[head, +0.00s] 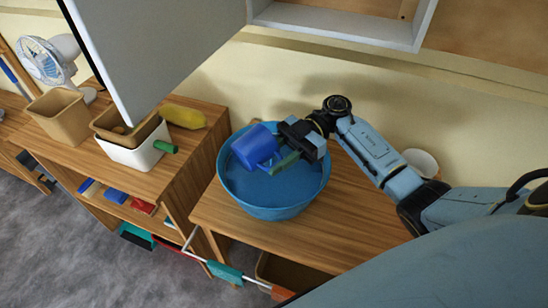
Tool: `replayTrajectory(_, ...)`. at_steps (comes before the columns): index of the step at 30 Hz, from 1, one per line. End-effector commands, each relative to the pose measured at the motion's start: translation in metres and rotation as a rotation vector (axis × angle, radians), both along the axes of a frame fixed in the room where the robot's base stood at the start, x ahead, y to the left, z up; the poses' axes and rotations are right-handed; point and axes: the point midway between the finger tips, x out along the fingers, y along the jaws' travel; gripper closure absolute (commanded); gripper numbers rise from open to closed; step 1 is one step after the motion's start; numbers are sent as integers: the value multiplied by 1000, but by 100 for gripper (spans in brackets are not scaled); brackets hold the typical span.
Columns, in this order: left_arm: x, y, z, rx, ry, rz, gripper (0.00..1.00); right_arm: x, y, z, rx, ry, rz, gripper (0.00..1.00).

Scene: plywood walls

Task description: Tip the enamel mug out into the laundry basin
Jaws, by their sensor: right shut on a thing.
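The blue enamel mug (252,146) is held by my right gripper (286,148), which is shut on it at the mug's right side. The mug is tilted over the laundry basin and lies within its outline in the head view. The laundry basin (272,212) is a round blue tub on the wooden table. A green piece (286,163) shows just below the gripper; I cannot tell whether it lies in the basin or hangs above it. The mug's inside is hidden. My left gripper is not in view.
A lower wooden shelf unit on the left carries a tan bin (58,116), a white container (131,155), a yellow object (184,117) and a fan (45,60). A grey panel (160,40) hangs over the left side. A white round item (421,161) stands behind my right arm.

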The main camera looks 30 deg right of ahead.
Motion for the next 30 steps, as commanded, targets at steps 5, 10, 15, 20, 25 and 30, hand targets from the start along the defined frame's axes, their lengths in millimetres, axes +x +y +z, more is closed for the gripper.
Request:
replayTrajectory(5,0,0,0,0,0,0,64,0,-1,1,19,2,0,100)
replayTrajectory(10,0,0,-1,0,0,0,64,1,-2,1,37,7,0,100)
replayTrajectory(15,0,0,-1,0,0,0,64,1,-2,2,56,12,0,100)
replayTrajectory(20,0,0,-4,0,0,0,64,-3,12,-10,-93,-31,5,100)
replayTrajectory(25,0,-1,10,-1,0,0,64,-5,23,-20,-261,-61,1,100)
replayTrajectory(30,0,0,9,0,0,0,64,-5,24,-24,-269,-63,-1,100)
